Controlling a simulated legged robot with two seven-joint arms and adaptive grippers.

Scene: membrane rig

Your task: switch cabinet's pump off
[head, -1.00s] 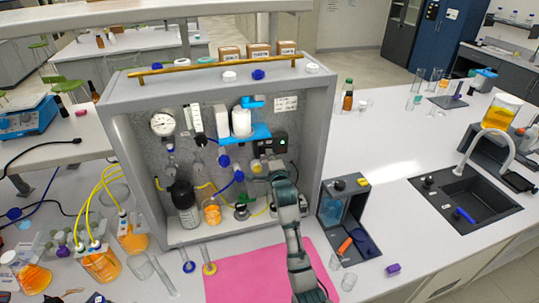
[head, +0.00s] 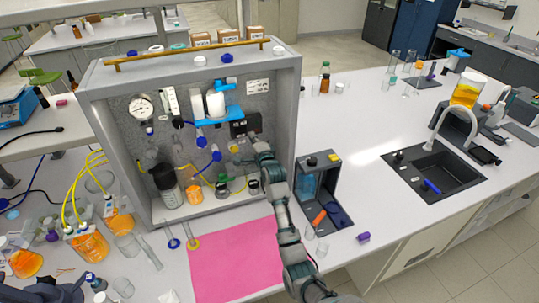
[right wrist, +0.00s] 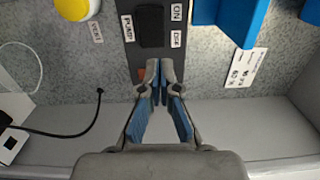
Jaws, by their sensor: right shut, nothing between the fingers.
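The grey cabinet (head: 278,95) stands on the bench, its front open. The dark pump switch box (head: 245,124) is on its back panel at the right. In the right wrist view the black pump switch (right wrist: 150,27) sits between the label PUMP and the labels ON and OFF. I cannot tell which way it is set. My right gripper (head: 240,150) is inside the cabinet just below the box. In the wrist view its fingertips (right wrist: 159,72) are together, empty, in front of the panel's lower end. Whether they touch it is unclear. My left gripper does not show clearly.
Bottles and flasks stand on the cabinet floor, with a dark bottle (head: 166,187) at the left. A grey open box (head: 318,190) is right of the cabinet. The pink mat (head: 235,262) in front is clear.

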